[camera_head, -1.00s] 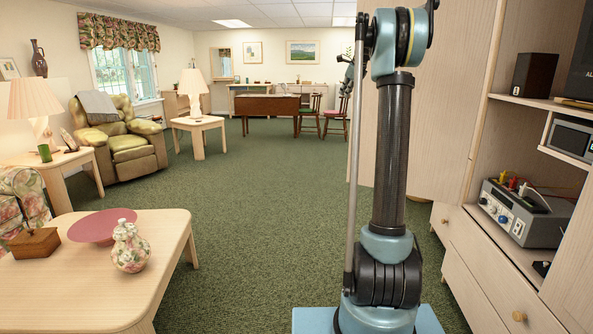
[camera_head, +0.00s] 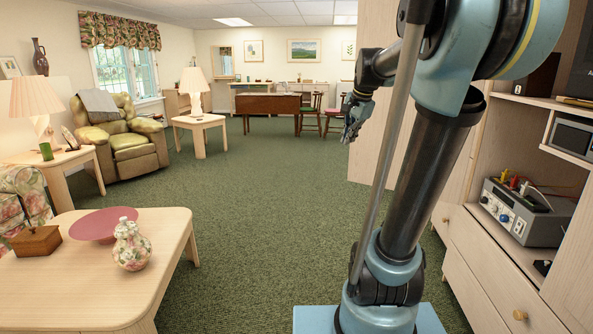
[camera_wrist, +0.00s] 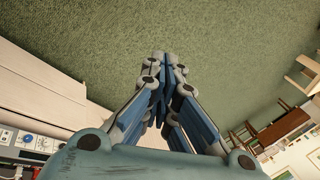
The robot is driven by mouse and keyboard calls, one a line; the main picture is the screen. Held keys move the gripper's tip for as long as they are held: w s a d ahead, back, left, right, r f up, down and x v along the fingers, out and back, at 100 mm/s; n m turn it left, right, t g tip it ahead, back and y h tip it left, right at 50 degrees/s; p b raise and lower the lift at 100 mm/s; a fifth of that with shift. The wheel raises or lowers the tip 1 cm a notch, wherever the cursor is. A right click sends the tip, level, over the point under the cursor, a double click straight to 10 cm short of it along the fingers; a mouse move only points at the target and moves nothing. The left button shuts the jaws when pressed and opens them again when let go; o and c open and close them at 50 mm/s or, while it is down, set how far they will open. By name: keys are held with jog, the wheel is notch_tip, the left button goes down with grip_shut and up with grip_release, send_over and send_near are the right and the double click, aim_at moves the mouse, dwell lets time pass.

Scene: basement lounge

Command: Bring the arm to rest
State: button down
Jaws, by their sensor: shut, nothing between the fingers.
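My gripper (camera_head: 350,133) hangs in the air beyond my arm in the head view, left of the tall cabinet side. In the wrist view my gripper (camera_wrist: 164,58) has its fingers together and empty, with green carpet behind the tips. My arm leans up and to the right in the head view, its upper part bent near the top edge. Part of it hides the cabinet.
A wall cabinet (camera_head: 478,275) with a grey instrument (camera_head: 525,212) stands close on the right. A coffee table (camera_head: 85,285) with a floral jar (camera_head: 131,246), a pink dish (camera_head: 103,224) and a wooden box (camera_head: 36,242) is at left. Open carpet (camera_head: 260,190) lies between.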

jog(key=s+f+n+g+h, duration=0.1)
jog(key=s+f+n, duration=1)
jog(key=s+f, duration=1.3)
jog(key=s+d+g, duration=0.1)
jog(key=s, duration=0.2)
jog(key=shift+s+h, duration=0.3)
jog(key=shift+a+f, duration=0.1)
jog(key=shift+a, duration=0.05)
